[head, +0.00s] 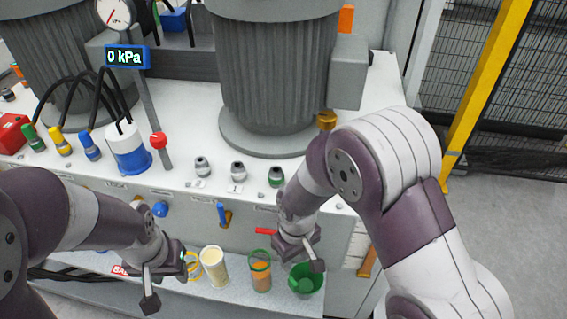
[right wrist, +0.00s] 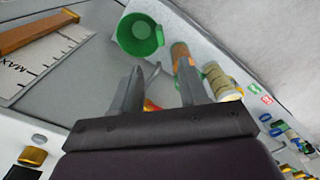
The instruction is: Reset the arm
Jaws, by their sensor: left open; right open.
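My left gripper (head: 168,275) is at the lower left in the head view, in front of the bench's lower shelf. It is open, with nothing seen between its fingers. My right gripper (head: 299,251) is in front of the shelf's right part, close to the green cup as seen from the head. In the right wrist view its two fingers (right wrist: 160,90) stand apart with no object held between them. Both arms are bent and reach over the front of the bench.
The lower shelf holds a green cup (head: 305,282), an orange container with green rim (head: 260,274) and a cream container (head: 214,266). Above are a red lever (head: 266,231), hose fittings (head: 238,170) and large grey motors (head: 275,75). A gauge display (head: 125,57) reads 0 kPa. Open floor (head: 505,230) lies right.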

